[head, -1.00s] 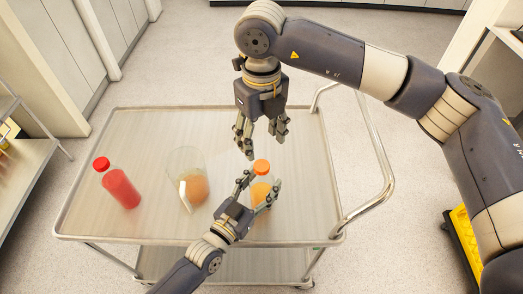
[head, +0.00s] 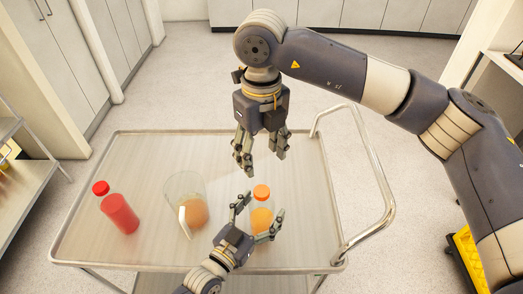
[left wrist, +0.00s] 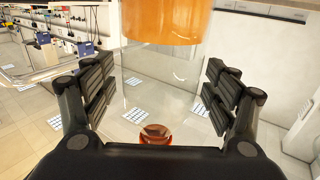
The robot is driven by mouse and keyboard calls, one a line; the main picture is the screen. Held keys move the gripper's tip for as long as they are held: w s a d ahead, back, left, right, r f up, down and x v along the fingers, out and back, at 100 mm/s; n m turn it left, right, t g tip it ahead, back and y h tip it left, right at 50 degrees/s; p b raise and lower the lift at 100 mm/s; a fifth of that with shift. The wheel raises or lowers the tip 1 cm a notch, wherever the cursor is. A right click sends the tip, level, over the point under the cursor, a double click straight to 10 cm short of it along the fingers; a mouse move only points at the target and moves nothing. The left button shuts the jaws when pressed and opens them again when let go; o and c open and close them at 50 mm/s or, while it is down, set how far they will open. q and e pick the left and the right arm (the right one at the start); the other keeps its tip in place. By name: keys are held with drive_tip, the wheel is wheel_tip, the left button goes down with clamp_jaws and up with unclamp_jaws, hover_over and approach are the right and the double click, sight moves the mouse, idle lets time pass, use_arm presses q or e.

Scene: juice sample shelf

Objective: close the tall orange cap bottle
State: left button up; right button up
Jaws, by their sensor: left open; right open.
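The tall orange cap bottle (head: 262,219) stands upright on the cart, with orange juice inside. Its orange cap (head: 261,191) is at the top of the neck; I cannot tell how tightly it sits. My left gripper (head: 263,206) is open, with its fingers on either side of the bottle, apart from it as far as I can tell. In the left wrist view the orange juice (left wrist: 165,20) shows large at the top, between the open fingers. My right gripper (head: 261,160) is open and empty, fingers pointing down, above and beyond the cap in the picture.
On the metal cart (head: 110,170), a glass beaker (head: 183,190) with some orange liquid stands left of the bottle. A red bottle with a red cap (head: 120,214) stands farther left. The cart's handle rail (head: 375,165) is on the right.

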use_arm(q)
drive_tip(key=v, duration=1.2)
idle(0.3)
